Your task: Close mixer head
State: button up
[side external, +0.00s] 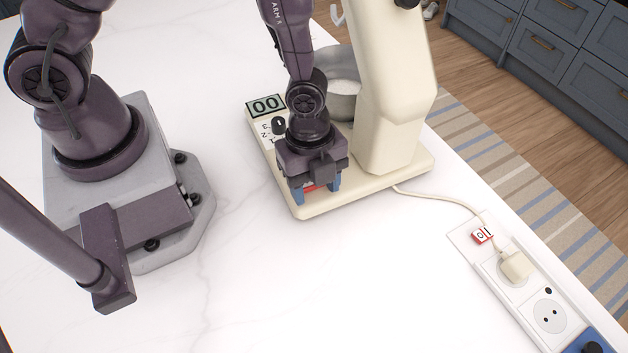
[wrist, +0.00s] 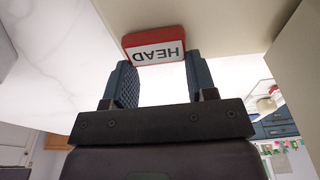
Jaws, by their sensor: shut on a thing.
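The cream mixer stands on the counter, with its tall upright part (side external: 395,95) rising from a flat base (side external: 390,181) and cut off by the top of the side view. Whether this includes the raised head is hard to tell. A steel bowl (side external: 342,88) sits behind my arm. My gripper (side external: 315,188) points down at the front of the base, shut on a red block marked HEAD. The block (wrist: 154,47) shows between my two blue fingertips in the wrist view; in the side view only a red sliver shows.
The base carries a display reading 00 (side external: 266,105) and a black knob (side external: 278,125). A cream cord runs to a plug (side external: 516,266) in a white power strip (side external: 540,300) on the right. The white counter (side external: 330,285) is clear in front.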

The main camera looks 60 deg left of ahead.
aim_at(311, 184)
jog(key=shift+d, duration=0.5)
jog(key=o, duration=1.3)
jog(key=shift+a, duration=0.1)
jog(key=shift+r, duration=0.15)
jog(key=r, duration=0.4)
jog(key=a+r, duration=0.1)
jog(key=r, duration=0.3)
jog(key=a+r, duration=0.1)
jog(key=r, duration=0.3)
jog(key=shift+r, duration=0.35)
